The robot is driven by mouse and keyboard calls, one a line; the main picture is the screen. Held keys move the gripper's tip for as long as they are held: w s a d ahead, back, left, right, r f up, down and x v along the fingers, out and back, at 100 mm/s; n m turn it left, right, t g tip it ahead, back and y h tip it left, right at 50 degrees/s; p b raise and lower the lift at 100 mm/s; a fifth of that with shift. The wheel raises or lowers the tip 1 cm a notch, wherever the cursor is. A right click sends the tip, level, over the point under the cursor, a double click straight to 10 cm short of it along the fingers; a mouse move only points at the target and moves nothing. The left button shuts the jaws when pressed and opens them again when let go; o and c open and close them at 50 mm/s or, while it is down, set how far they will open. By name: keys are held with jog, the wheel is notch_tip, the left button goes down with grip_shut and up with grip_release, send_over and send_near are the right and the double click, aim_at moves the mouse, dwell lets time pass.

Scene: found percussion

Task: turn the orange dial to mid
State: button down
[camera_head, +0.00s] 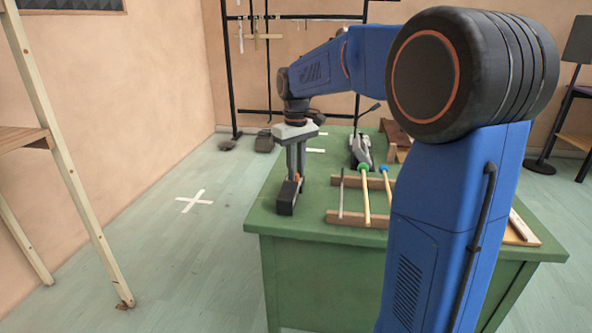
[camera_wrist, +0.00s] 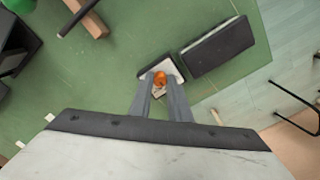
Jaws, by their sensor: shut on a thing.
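The orange dial (camera_wrist: 160,77) is small and round and sits on a pale plate (camera_wrist: 170,65) on the green table. My gripper (camera_wrist: 161,86) points down at it and is shut on it, one fingertip on each side. In the head view my gripper (camera_head: 297,172) stands near the table's left edge, and a bit of orange shows at its tips. The dial's pointer and any scale marks are too small or hidden, so I cannot tell its setting.
A dark block (camera_wrist: 218,47) stands right beside the dial's plate, near the table (camera_head: 300,232) edge. A wooden rack (camera_head: 343,220) holds a grey rod and mallets with green (camera_head: 364,168) and blue heads. A grey device (camera_head: 361,152) stands behind the rack.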

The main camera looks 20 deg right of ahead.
dwell(0.3)
jog(key=c, duration=1.6)
grip_release()
jog(key=shift+c, duration=0.2)
jog(key=shift+r, duration=0.1)
notch_tip(320, 180, up, 17)
jog(key=shift+r, duration=0.1)
